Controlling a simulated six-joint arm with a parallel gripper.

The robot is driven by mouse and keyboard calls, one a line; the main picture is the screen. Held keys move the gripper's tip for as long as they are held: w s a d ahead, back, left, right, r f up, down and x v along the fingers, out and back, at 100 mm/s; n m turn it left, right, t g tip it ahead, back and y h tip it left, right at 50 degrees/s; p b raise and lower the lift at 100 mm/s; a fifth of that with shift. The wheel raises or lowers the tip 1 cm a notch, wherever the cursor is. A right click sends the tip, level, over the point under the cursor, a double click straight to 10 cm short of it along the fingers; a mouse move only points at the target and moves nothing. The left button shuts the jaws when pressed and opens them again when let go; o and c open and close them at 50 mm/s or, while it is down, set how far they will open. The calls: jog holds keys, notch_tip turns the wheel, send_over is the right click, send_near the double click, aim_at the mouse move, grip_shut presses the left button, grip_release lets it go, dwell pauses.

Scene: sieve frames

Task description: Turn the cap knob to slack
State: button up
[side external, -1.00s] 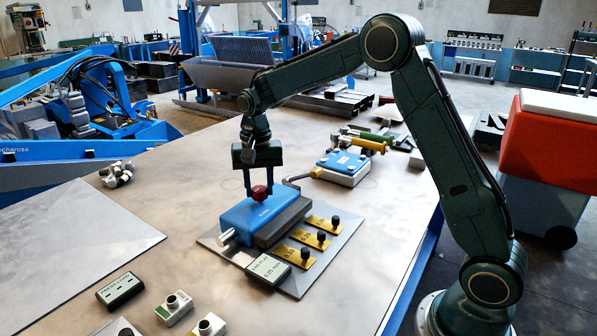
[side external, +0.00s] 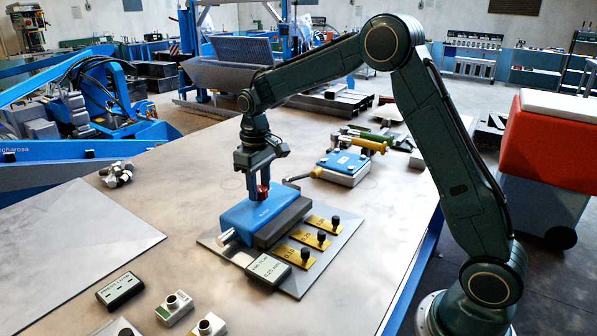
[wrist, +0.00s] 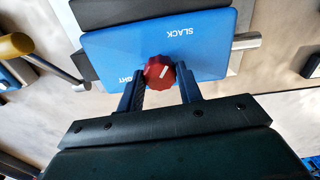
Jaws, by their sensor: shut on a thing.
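The red cap knob (wrist: 159,72) stands on top of the blue cap block (side external: 243,213). My gripper (wrist: 161,84) is shut on the knob, with a finger at each side of it. In the wrist view the blue cap (wrist: 208,66) bears the white word SLACK and, partly hidden by a finger, a word ending in "GHT". In the side view the knob (side external: 264,192) is partly covered by the fingers.
The block sits on a grey plate (side external: 331,255) with several brass tags carrying black knobs and a small display (side external: 268,270). A blue-topped box with a yellow-handled lever (side external: 342,167) stands behind. A dark display box (side external: 120,290) lies front left.

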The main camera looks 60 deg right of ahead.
aim_at(259, 188)
jog(key=n, duration=0.6)
jog(key=shift+r, duration=0.1)
jog(key=shift+n, duration=0.3)
jog(key=o, duration=1)
notch_tip(259, 188, up, 14)
jog(key=shift+f, duration=0.1)
dwell(0.4)
jog(key=shift+s, duration=0.1)
